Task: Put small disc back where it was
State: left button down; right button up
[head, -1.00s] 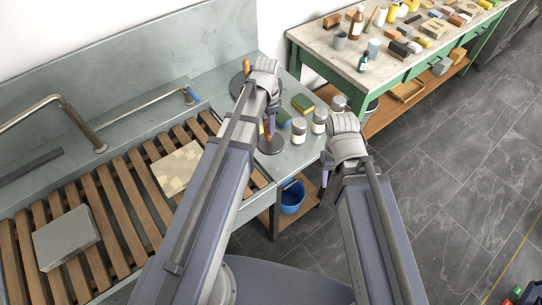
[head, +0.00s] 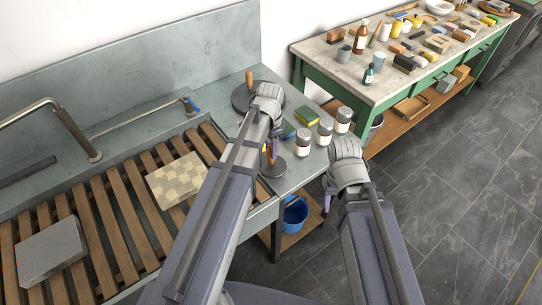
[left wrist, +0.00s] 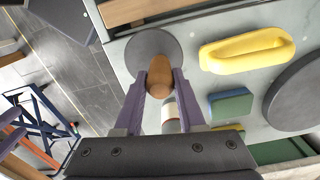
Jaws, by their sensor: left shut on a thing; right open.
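The small disc (head: 273,169) is a flat dark grey round plate, seen in the head view near the counter's front edge. In the left wrist view the small disc (left wrist: 148,42) has an upright brown wooden knob (left wrist: 160,76). My left gripper (left wrist: 160,82) is shut on this knob from both sides. I cannot tell whether the disc touches the counter or hangs just above it. My right gripper (head: 328,198) is open and empty, right of the counter's edge. A large dark disc (head: 240,97) with a wooden handle (head: 249,78) lies farther back, partly hidden by my left arm.
Several jars (head: 303,142) stand right of the small disc. A green-and-yellow sponge (head: 307,117) lies behind them. In the left wrist view a yellow-handled tool (left wrist: 245,50) and a green-and-blue block (left wrist: 230,105) lie near the disc. A blue bucket (head: 295,213) sits below the counter.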

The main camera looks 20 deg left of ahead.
pick_arm(q)
jog(key=shift+f+b, duration=1.1)
jog(key=shift+f, duration=0.35)
jog(key=shift+f, duration=0.15)
jog(key=c, duration=0.5)
grip_release()
jog(key=shift+r, duration=0.2)
notch_tip(320, 180, up, 12)
jog(key=p, duration=1.2)
jog(key=s+d+n+y, duration=0.1)
jog(key=s+d+n, duration=0.4)
jog(key=s+d, duration=0.6)
jog(key=s, duration=0.4)
jog(key=shift+d+n, duration=0.2)
jog(key=shift+n, duration=0.1)
